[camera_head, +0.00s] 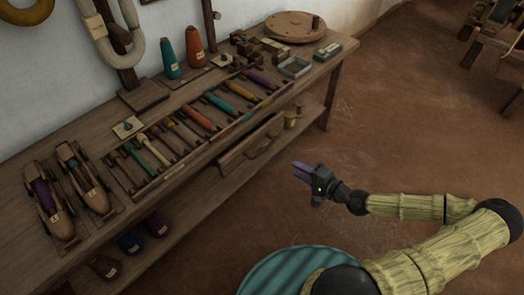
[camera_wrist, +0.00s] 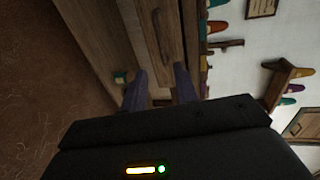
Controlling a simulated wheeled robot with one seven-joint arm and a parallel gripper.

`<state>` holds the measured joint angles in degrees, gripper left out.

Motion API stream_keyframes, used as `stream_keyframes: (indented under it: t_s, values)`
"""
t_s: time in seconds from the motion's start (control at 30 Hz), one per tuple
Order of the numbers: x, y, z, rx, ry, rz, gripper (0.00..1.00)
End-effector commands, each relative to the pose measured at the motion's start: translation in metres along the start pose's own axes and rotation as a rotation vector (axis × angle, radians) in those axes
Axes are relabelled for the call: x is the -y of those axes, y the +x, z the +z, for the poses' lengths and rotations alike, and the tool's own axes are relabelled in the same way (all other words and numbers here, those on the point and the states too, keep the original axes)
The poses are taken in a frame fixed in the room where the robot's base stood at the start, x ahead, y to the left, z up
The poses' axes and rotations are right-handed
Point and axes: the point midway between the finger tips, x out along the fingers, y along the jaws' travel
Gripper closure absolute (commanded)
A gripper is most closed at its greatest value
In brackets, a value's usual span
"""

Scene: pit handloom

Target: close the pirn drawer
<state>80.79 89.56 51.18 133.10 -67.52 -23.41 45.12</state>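The wooden pirn drawer (camera_head: 252,146) sits under the bench top, at the right part of the bench in the head view. It stands partly pulled out, with a handle on its front. In the wrist view the drawer front (camera_wrist: 163,28) runs across the top, ahead of the fingers. My gripper (camera_head: 298,171) is in front of and to the right of the drawer, apart from it in the head view. Its two purple-grey fingers are spread with nothing between them; the gripper also shows in the wrist view (camera_wrist: 160,76).
The bench (camera_head: 80,137) carries a rack of coloured pirns (camera_head: 196,118), shuttles (camera_head: 47,198), cones (camera_head: 194,46) and a round wooden disc (camera_head: 295,26).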

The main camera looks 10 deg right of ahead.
Motion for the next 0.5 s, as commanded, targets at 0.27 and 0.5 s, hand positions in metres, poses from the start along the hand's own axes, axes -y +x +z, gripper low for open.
stream_keyframes:
  t_s: [0.27,0.5]
  values:
    - [-0.001,0.011,0.001,0.004,0.0,0.002,0.7]
    - [-0.001,0.043,0.001,0.005,-0.001,0.003,0.7]
